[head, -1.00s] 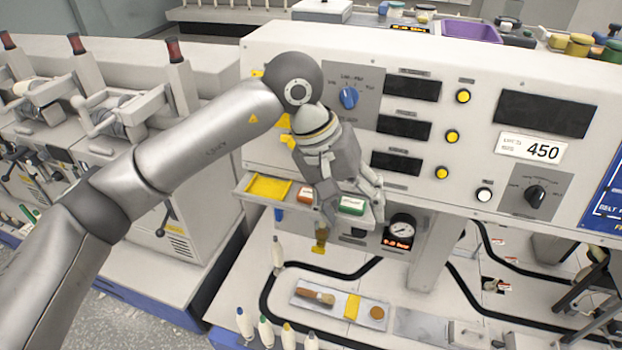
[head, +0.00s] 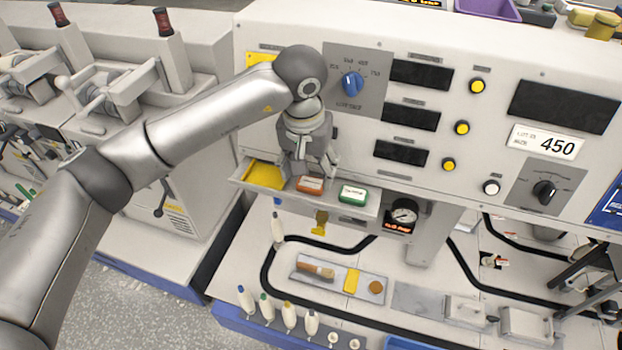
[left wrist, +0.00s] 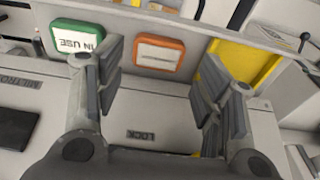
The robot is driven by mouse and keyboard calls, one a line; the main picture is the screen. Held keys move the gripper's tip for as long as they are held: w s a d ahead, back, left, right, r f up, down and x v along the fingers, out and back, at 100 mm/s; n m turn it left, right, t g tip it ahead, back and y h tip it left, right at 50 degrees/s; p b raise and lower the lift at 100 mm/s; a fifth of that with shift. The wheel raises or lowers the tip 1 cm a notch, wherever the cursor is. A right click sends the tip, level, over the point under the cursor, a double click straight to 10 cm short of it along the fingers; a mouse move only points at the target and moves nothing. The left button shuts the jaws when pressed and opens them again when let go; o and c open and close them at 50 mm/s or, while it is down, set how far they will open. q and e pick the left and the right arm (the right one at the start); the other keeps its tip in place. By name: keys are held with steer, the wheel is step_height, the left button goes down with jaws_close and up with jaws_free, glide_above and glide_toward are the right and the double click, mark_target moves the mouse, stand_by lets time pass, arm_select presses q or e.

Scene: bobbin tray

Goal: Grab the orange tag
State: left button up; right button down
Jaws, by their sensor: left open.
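The orange tag (head: 310,184) lies on a narrow shelf (head: 384,206) on the machine's front, between a yellow area and a green tag (head: 352,194). In the left wrist view the orange tag (left wrist: 160,55) shows between the fingers, beyond their tips. The green tag (left wrist: 77,40), marked "IN USE", is partly behind a finger there. My left gripper (head: 309,170) is open and empty, just above and behind the orange tag; it also shows in the left wrist view (left wrist: 162,75). My right gripper is in neither view.
A yellow compartment (head: 265,175) is at the shelf's left end. The machine panel with a blue knob (head: 352,83) stands right behind the gripper. Several bobbins (head: 288,315) stand on the lower deck.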

mark_target(311, 183)
arm_select(q)
steer(key=f+p, duration=0.1)
steer(key=f, duration=0.1)
steer(key=shift+w+d+f+p, duration=0.2)
steer(key=shift+f+p, duration=0.1)
steer(key=shift+p, duration=0.05)
steer(key=shift+w+f, duration=0.15)
steer(key=shift+f, duration=0.35)
steer(key=c, duration=0.6)
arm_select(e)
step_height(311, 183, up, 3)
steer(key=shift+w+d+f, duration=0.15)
arm_select(q)
steer(key=shift+r, duration=0.1)
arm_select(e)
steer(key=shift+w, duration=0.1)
